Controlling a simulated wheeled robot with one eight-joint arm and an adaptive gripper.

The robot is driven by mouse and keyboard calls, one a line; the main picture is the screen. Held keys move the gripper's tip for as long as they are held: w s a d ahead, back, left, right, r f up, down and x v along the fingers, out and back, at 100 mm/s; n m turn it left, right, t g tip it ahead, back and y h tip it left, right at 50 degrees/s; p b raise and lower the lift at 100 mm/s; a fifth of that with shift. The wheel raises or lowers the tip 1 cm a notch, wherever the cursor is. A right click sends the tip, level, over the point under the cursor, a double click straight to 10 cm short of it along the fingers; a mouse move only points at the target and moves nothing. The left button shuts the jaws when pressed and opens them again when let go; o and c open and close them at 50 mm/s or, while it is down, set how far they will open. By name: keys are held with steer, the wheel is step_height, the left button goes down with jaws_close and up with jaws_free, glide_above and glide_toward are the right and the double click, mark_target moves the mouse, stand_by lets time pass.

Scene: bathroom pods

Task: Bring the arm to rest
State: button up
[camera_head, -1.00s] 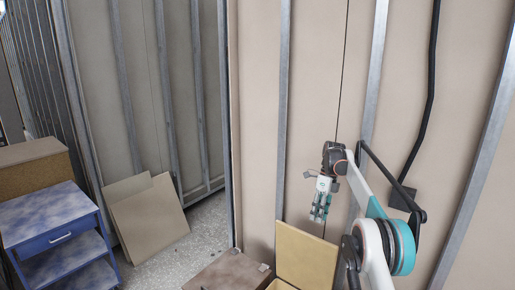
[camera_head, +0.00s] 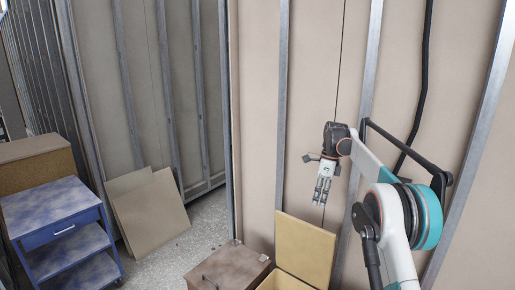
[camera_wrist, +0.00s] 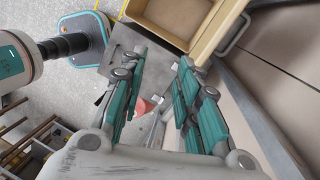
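My gripper (camera_head: 320,201) hangs from my bent arm in front of the beige wall panel (camera_head: 310,110) in the head view, fingers pointing down. In the wrist view, the two teal-padded fingers of my gripper (camera_wrist: 161,62) stand apart with a clear gap, so it is open. I see nothing clamped between the pads. A small orange-pink thing (camera_wrist: 143,106) shows through the gap; it looks to be beyond the fingers, and I cannot tell what it is.
A box with a raised yellowish lid (camera_head: 305,248) and a brown box (camera_head: 228,266) stand below my gripper. A blue cart (camera_head: 58,216) and leaning boards (camera_head: 150,212) are at left. Metal studs (camera_head: 368,95) and a black conduit (camera_head: 425,75) run up the wall.

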steer(key=s+a+r+n+t+b, duration=0.1)
steer(key=s+r+n+t+b, duration=0.2)
steer(key=s, duration=0.5)
steer(key=s+a+r+n+h+b, duration=0.1)
steer(key=s+r+n, duration=0.2)
steer(key=s+n, duration=0.3)
steer(key=s+a+r+n+t+b, duration=0.1)
steer(key=s+r+n+t+b, duration=0.15)
steer(key=s, duration=0.65)
steer(key=s+f+n+t+b, duration=0.1)
steer(key=s+f+n, duration=0.2)
steer(key=s+f, duration=0.2)
steer(key=s+f+n+t+b, duration=0.1)
steer(key=s+f+n, duration=0.3)
steer(key=s, duration=0.7)
steer(key=s+f+n+t+b, duration=0.1)
steer(key=s+f+n+b, duration=0.2)
steer(key=s+f, duration=0.3)
steer(key=s+n, duration=0.1)
steer(key=s, duration=0.1)
steer(key=shift+s+f+h, duration=0.35)
steer(key=shift+h, duration=0.05)
